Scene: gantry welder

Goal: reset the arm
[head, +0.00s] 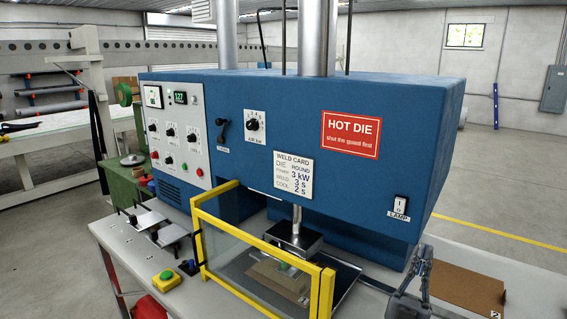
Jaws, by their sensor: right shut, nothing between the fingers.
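My right gripper (424,262) shows at the lower right, in front of the blue welder (300,110) and beside the yellow guard frame (262,240). Its fingers point up and are shut, with nothing between them. It appears apart from the guard and the brown board near it. My left gripper is not in view. A black lever (223,130) sits on the welder's front, left of a dial.
The yellow guard with its clear pane stands before the press head (294,238) and a brown workpiece (280,278). A brown board (465,285) lies right of my gripper. A yellow box with a green button (166,280) sits at the bench's left front.

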